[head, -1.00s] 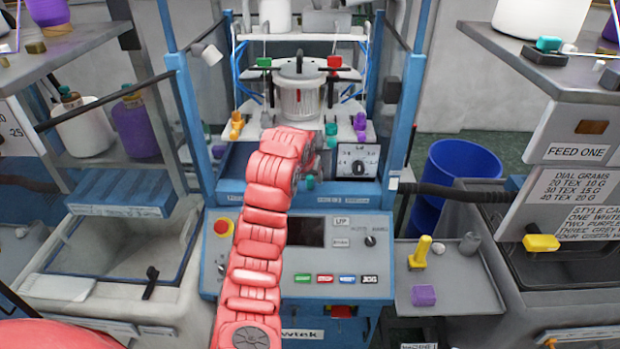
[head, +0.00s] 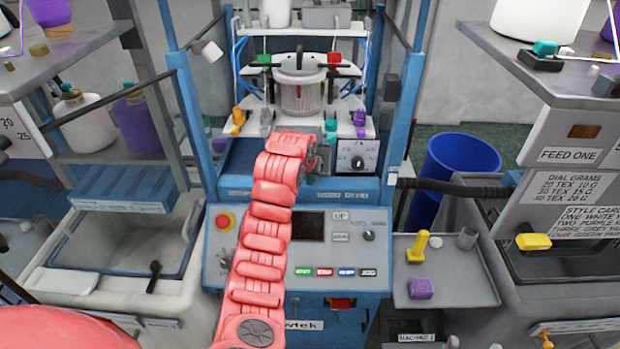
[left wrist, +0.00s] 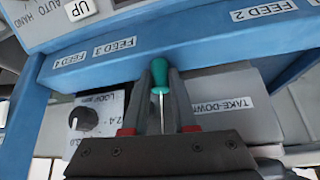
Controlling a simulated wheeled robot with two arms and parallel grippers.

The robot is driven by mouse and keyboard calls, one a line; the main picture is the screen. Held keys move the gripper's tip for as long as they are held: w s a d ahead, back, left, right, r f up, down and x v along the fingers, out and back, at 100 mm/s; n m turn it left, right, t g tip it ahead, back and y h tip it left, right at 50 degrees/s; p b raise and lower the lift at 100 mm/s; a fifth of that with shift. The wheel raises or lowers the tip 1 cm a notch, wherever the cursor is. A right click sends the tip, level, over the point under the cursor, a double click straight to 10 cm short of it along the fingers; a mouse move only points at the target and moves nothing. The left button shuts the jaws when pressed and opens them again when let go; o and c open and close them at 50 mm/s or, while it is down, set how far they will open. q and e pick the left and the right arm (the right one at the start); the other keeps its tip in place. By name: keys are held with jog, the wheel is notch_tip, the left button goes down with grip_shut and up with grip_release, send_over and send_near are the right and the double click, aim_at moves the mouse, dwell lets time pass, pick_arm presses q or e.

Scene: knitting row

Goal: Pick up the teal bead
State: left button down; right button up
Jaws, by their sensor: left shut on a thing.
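The teal bead (left wrist: 161,74) is between the fingertips of my left gripper (left wrist: 155,88) in the left wrist view, with a thin pale stem running from it between the fingers. In the head view the left gripper (head: 311,171) is at the front of the knitting machine, partly hidden behind my arm, and is shut on the bead (head: 310,180). The bead is in front of the machine's lower blue ledge (left wrist: 185,47), by the FEED 3 label. Another teal piece (head: 331,125) is higher up on the white panel. My right gripper is not in view.
The dial plate (head: 345,165) is just right of the gripper. A grey tray (head: 455,290) with a yellow peg and purple block is at lower right. Blue posts flank the machine.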

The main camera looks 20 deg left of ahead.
pick_arm(q)
jog(key=shift+r+b, duration=0.65)
jog(key=shift+b, duration=0.4)
jog(key=shift+s, duration=0.6)
jog(key=s+d, duration=0.1)
jog(key=s, duration=1.5)
jog(key=shift+s+d, duration=0.25)
jog(key=shift+s, duration=0.15)
